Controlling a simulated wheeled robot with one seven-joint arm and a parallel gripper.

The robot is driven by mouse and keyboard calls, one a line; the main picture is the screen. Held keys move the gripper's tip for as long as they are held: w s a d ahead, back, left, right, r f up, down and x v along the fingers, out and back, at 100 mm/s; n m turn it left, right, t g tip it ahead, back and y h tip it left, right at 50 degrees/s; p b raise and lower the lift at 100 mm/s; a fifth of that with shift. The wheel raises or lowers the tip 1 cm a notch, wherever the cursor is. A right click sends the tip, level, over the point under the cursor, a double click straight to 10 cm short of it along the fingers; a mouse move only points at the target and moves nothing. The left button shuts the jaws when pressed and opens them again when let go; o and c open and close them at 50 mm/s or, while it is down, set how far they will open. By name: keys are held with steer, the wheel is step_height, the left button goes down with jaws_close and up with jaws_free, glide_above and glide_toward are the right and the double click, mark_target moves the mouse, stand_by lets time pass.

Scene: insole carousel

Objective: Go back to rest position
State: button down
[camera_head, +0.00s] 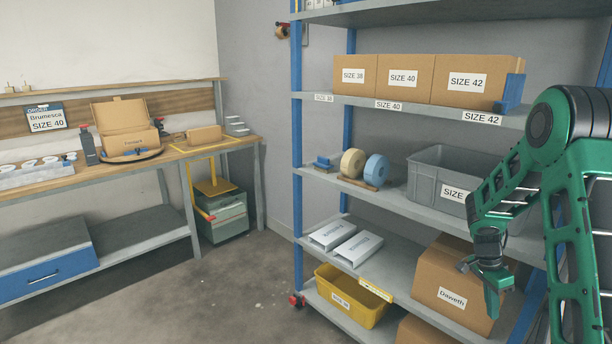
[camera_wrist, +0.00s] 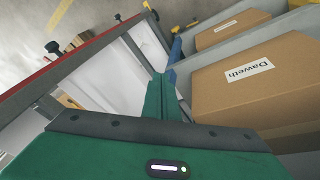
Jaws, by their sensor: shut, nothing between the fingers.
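My gripper (camera_head: 492,296) hangs at the end of my green arm at the right of the head view, pointing down. It is shut and empty. It appears in front of the cardboard box labelled Daweth (camera_head: 452,285) on a lower shelf; I cannot tell the exact gap. In the wrist view, my gripper's green fingers (camera_wrist: 162,95) are together, with nothing between them. The Daweth box (camera_wrist: 245,85) is to their right there.
The shelf rack (camera_head: 297,150) holds size-labelled boxes (camera_head: 403,78), a grey bin (camera_head: 440,180), and a yellow bin (camera_head: 350,296). A workbench (camera_head: 110,172) with an open box (camera_head: 125,130) stands at the left. The floor (camera_head: 220,290) between them is clear.

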steer(key=s+a+r+n+y, duration=0.1)
steer(key=s+a+r+n, duration=0.15)
steer(key=s+r, duration=0.55)
steer(key=s+a+r+n, duration=0.1)
steer(key=s+r+n, duration=0.2)
steer(key=s+r, duration=0.45)
steer(key=s+a+r+n+y, duration=0.1)
steer(key=s+a, duration=0.3)
steer(key=s, duration=0.4)
steer(key=s+a+r+n+t+y, duration=0.1)
steer(key=s+a+r+n, duration=0.2)
steer(key=s, duration=0.6)
steer(key=shift+a+r+n+t, duration=0.15)
steer(key=shift+a+n+t, duration=0.2)
steer(key=shift+n, duration=0.3)
steer(key=shift+w+f, duration=0.25)
steer(key=shift+w, duration=0.3)
